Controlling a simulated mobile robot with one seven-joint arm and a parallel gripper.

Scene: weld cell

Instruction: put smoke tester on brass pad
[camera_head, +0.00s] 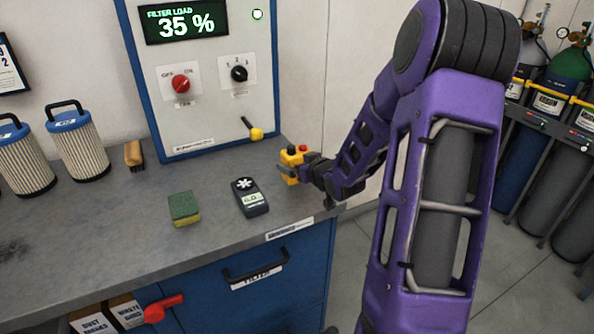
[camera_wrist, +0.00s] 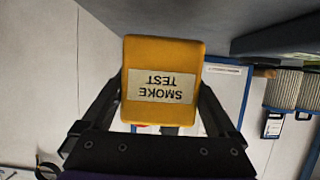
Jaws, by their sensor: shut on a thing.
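The smoke tester is a yellow block (camera_head: 293,155) with a red and a black knob on top, near the bench's right edge in the head view. In the wrist view the smoke tester (camera_wrist: 163,60) fills the middle, its "SMOKE TEST" label upside down. My gripper (camera_head: 294,171) is shut on it, with one finger on each side in the wrist view (camera_wrist: 165,100). I cannot tell whether the tester touches the bench. I cannot make out a brass pad in either view.
The grey bench (camera_head: 110,225) holds a green and yellow sponge (camera_head: 184,208), a dark meter (camera_head: 249,197), a brush (camera_head: 134,154) and filters (camera_head: 77,143). A control panel (camera_head: 205,110) with a yellow-knobbed lever (camera_head: 256,133) stands behind. The front middle of the bench is clear.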

